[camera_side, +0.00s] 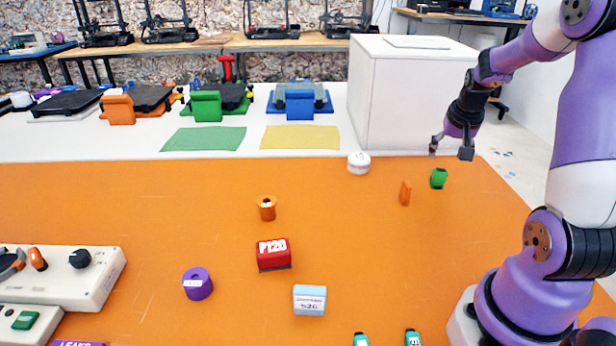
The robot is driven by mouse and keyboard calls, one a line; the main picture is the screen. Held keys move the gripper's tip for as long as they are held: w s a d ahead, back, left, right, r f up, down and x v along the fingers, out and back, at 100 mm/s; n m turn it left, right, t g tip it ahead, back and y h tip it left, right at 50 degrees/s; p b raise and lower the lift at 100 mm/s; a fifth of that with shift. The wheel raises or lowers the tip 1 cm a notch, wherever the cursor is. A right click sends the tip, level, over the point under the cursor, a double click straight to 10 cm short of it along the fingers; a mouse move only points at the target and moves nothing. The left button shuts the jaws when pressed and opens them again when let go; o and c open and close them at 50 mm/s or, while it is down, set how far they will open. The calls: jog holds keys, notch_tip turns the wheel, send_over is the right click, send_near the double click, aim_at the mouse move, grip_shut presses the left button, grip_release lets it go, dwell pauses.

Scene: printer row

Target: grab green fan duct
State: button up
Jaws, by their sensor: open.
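A small green part (438,178), which looks like the green fan duct, lies on the orange table (340,225) at the right. My gripper (451,151) hangs above and just behind it in the picture, with its fingers spread apart. It is open and empty, and a gap shows between its fingertips and the green part. Nothing hides the green part.
A thin orange piece (405,193) stands just left of the green part. A white round item (359,163) sits farther left. A red P120 block (273,254), purple spool (197,283) and orange ring (267,208) stand mid-table. A white cabinet (405,95) rises behind.

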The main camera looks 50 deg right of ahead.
aim_at(439, 171)
jog(key=x, duration=0.8)
jog(key=shift+w+a, duration=0.1)
jog(key=c, duration=1)
